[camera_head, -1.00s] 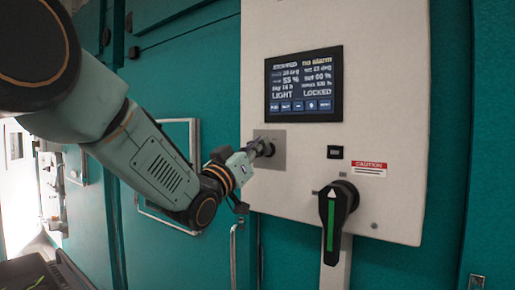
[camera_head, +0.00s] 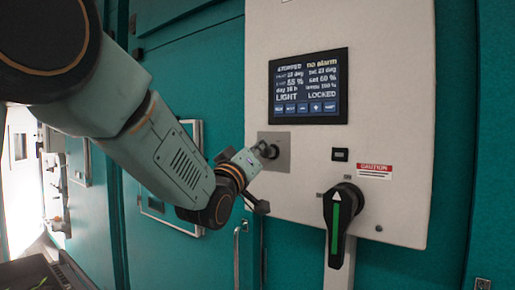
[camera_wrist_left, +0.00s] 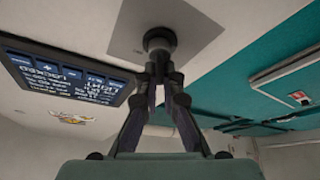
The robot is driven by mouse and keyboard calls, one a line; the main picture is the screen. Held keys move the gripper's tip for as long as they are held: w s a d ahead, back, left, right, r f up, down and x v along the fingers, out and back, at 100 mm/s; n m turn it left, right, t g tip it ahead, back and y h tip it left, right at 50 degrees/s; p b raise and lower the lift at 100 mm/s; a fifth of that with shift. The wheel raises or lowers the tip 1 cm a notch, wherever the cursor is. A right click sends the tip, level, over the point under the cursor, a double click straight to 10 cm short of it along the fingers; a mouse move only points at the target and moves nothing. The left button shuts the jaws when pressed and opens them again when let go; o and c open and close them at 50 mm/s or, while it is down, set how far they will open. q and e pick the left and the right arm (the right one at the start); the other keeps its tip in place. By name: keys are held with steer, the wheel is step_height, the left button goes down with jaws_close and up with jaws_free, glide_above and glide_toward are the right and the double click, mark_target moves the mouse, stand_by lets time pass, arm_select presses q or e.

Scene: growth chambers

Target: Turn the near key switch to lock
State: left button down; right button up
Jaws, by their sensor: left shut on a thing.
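The near key switch (camera_head: 270,150) is a small dark round knob on a grey square plate (camera_head: 281,163), left of centre on the white control panel. My left gripper (camera_head: 262,151) reaches it from the left and is shut on it. In the left wrist view the two dark fingers (camera_wrist_left: 161,78) converge on the black key switch (camera_wrist_left: 160,40), which stands out from its grey plate (camera_wrist_left: 198,18). The key's own angle is hidden by the fingers. The panel screen (camera_head: 308,87) reads "LIGHT" and "LOCKED". My right gripper is not in view.
A black rotary handle with a green stripe (camera_head: 337,224) sits lower right on the panel (camera_head: 400,120), under a red caution label (camera_head: 375,170). A small black square (camera_head: 340,154) is above it. Teal chamber walls and a door with a metal frame lie left, behind my arm.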

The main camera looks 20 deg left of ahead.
arm_select(q)
steer(key=shift+d+f, duration=0.15)
steer(key=shift+f, duration=0.6)
steer(key=c, duration=1.8)
jaws_free()
steer(key=o, duration=0.3)
steer(key=shift+s+d+r, duration=0.15)
steer(key=shift+d, duration=0.1)
steer(key=shift+w+a, duration=0.2)
steer(key=shift+w, duration=0.1)
steer(key=shift+w+d, duration=0.1)
steer(key=shift+w, duration=0.15)
steer(key=shift+s+r, duration=0.25)
steer(key=shift+s, duration=0.2)
steer(key=v, duration=1.1)
steer(key=shift+s+f, duration=0.15)
steer(key=shift+s, duration=0.1)
